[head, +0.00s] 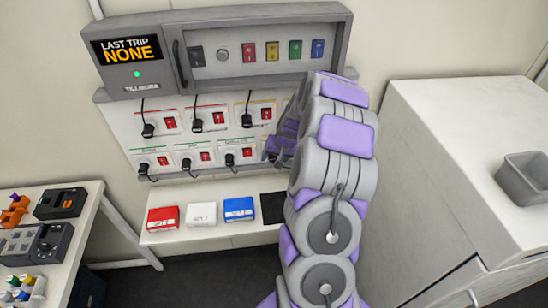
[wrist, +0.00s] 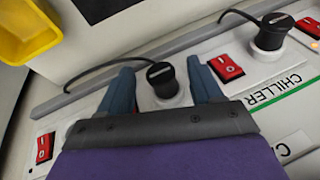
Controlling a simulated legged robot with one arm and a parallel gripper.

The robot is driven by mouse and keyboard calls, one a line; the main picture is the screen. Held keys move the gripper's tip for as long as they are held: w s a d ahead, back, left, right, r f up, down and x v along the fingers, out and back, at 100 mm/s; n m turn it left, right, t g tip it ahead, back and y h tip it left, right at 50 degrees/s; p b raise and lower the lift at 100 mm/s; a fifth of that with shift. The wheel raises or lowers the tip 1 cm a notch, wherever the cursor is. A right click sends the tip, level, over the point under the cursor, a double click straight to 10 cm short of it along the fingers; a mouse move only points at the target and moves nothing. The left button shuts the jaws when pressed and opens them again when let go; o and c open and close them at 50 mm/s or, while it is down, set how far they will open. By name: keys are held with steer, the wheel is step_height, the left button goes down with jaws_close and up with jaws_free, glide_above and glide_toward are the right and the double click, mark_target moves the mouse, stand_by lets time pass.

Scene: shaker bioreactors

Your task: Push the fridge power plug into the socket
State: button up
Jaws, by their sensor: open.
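In the wrist view a black plug (wrist: 162,78) with a dark cord stands at a round white socket between my gripper's (wrist: 160,67) two blue-grey fingers. The fingers are open, one on each side of the plug, with visible gaps. I cannot tell how deep the plug sits, and its label is hidden, so I cannot confirm it is the fridge plug. A second black plug (wrist: 269,36) stands beside the "CHILLER" label. In the head view my gripper (head: 274,150) is at the right end of the socket panel (head: 122,122), and my arm hides what lies behind.
The panel holds two rows of black plugs with red switches (head: 171,123). Below, a shelf carries red (head: 163,219), white (head: 201,214) and blue (head: 239,209) boxes. A white cabinet (head: 440,120) stands close on the right. A yellow bin (wrist: 28,32) shows in the wrist view.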

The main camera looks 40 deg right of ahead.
steer(key=p+v, duration=0.1)
steer(key=v, duration=1.5)
steer(key=shift+s+r, duration=0.15)
steer(key=shift+r, duration=0.15)
